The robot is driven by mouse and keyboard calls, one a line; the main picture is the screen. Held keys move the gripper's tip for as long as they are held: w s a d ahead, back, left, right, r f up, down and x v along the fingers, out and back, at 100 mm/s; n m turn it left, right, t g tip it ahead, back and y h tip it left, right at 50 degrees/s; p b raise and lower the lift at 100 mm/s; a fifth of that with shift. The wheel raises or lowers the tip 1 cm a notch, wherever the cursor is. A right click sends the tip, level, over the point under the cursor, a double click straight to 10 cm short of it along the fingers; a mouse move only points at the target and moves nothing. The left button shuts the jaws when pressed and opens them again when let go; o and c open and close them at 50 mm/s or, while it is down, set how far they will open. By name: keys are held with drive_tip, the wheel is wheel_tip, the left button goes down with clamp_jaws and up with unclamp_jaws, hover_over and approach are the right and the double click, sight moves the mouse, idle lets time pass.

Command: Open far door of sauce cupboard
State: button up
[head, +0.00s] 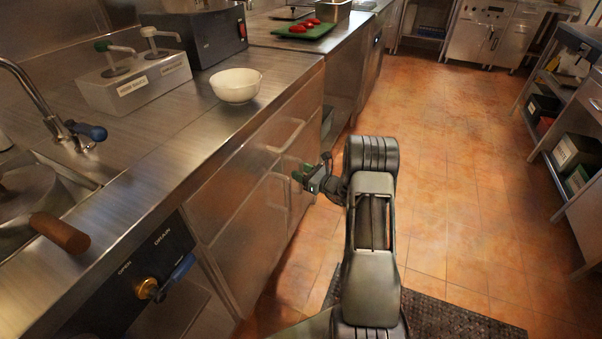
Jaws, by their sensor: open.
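The sauce cupboard is the steel unit under the counter on the left, its front seen at a steep angle. Its near door (247,245) looks shut. The far door (299,190) is beyond it, partly hidden behind my gripper, and also looks shut. A curved bar handle (290,137) shows high on the front, and another pale handle lies lower, near the seam. My gripper (305,173), with green fingers, is open beside the far door's front. I cannot tell whether it touches the door or has a handle between its fingers.
A white bowl (237,86) and a sauce pump box (135,82) stand on the counter above. A blue-handled drain valve (150,288) sticks out at the near left. Open tiled floor (455,180) lies to the right, with shelving (570,150) beyond.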

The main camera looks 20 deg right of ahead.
drive_tip(key=shift+w, duration=0.1)
clamp_jaws()
idle(0.4)
